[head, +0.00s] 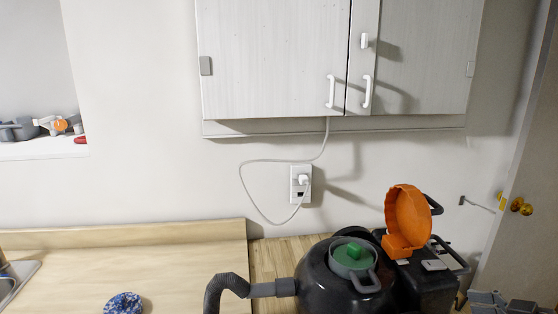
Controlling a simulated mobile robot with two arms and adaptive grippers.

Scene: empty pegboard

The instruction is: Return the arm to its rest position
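Neither of my grippers can be made out in the head view. A grey blocky shape (502,302) is cut off at the bottom right edge, and I cannot tell what it is. The task names no other object.
White cabinets (275,60) hang above a wooden counter (130,255). A dark round vessel (318,272) with a grey curved pipe, a green-topped lid (352,254) and an orange upright piece (407,222) crowd the lower right. A blue scrubber (123,303) lies lower left. A door (530,160) is at right.

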